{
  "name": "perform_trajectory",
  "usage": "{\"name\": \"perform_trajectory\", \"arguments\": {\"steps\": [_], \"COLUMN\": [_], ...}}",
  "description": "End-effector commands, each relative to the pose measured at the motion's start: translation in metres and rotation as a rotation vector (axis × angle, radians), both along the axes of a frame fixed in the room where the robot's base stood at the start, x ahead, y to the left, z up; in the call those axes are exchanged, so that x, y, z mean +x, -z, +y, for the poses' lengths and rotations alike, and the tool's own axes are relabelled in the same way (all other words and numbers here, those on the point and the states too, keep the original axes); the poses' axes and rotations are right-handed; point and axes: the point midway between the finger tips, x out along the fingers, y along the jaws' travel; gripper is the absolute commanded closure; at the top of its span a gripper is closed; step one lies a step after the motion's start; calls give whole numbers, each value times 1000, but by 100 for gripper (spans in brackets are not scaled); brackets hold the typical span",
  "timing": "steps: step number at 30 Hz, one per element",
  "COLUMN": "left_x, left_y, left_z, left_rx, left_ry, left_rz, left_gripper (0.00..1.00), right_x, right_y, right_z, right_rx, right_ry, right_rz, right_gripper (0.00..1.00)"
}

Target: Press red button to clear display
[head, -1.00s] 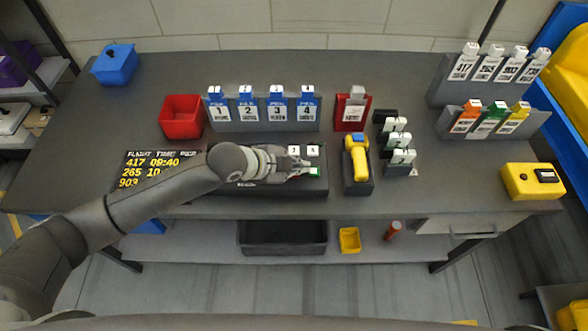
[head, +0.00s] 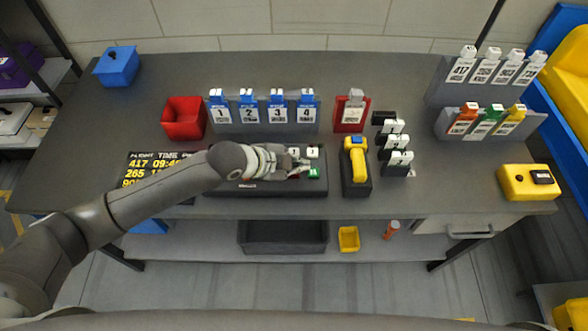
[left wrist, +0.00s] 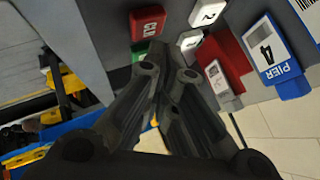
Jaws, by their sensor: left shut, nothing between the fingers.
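The red button (left wrist: 147,22), with white lettering, is on the dark keypad (head: 270,189) and shows near the top of the left wrist view. In the head view it is mostly hidden by my left gripper (head: 303,167). A green button (head: 314,173) is beside it. My left gripper is shut and empty; its fingertips (left wrist: 166,62) are close to the red and green buttons in the left wrist view. I cannot tell whether they touch. The black display (head: 140,168) shows yellow flight text, partly covered by my left arm. My right gripper is out of view.
A yellow scanner (head: 356,160) stands in its holder right of the keypad. Behind are a red bin (head: 184,118), a rack of blue pier tags (head: 262,127) and a red tag holder (head: 350,122). The table right of the black-and-white stamps (head: 398,160) has free room.

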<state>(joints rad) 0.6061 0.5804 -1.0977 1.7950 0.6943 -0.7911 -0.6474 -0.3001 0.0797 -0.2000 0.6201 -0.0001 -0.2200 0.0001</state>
Motion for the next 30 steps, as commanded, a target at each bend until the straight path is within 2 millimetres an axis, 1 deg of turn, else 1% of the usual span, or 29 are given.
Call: {"name": "perform_trajectory", "arguments": {"steps": [5,19,22,30], "left_x": [0,0,0,0], "left_y": [-3,-49,-52,-50], "left_z": [0,0,0,0], "left_rx": [0,0,0,0], "left_ry": [-1,0,0,0], "left_rz": [-1,0,0,0], "left_gripper": [100,100,100,100], "right_x": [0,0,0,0], "right_y": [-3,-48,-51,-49], "right_z": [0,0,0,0], "right_rx": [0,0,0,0], "right_ry": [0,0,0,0], "right_rz": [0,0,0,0], "right_gripper": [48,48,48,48]}}
